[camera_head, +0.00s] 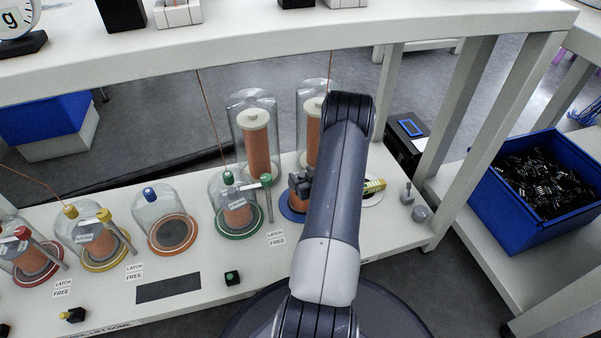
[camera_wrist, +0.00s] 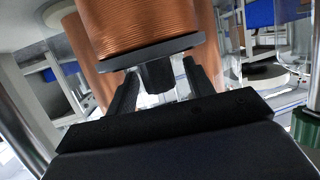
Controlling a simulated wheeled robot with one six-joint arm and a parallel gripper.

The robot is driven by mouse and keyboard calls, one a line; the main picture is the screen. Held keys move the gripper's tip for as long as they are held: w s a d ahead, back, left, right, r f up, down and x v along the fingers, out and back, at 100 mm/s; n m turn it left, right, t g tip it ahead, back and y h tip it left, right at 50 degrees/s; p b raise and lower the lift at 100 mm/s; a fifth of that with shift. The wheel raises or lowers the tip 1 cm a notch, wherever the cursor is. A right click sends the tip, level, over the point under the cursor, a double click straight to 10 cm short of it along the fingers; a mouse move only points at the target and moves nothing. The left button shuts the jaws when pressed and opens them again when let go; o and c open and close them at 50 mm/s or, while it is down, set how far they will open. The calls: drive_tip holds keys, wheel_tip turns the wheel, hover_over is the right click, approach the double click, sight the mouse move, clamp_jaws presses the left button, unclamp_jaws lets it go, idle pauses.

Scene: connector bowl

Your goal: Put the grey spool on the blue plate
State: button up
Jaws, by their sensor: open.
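A copper-wound spool (camera_head: 298,203) with a dark grey end stands on the blue plate (camera_head: 287,213), partly hidden by my arm. In the wrist view its copper winding (camera_wrist: 145,30) and dark grey flange (camera_wrist: 150,53) fill the upper middle. My gripper (camera_head: 302,182) is at the top of this spool in the head view. In the wrist view my gripper (camera_wrist: 158,82) is open, its two fingers on either side of a short dark knob below the flange. I cannot tell whether a finger touches it.
Glass domes with green (camera_head: 228,178), yellow (camera_head: 71,211) and red knobs cover spools to the left. A blue-knobbed dome (camera_head: 150,193) stands empty on an orange-rimmed plate. Two tall covered spools stand behind. A shelf (camera_head: 250,45) crosses above. A blue bin (camera_head: 540,185) is at right.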

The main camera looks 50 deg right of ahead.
drive_tip(key=p+v, duration=0.3)
drive_tip(key=v, duration=0.7)
drive_tip(key=shift+s, duration=0.3)
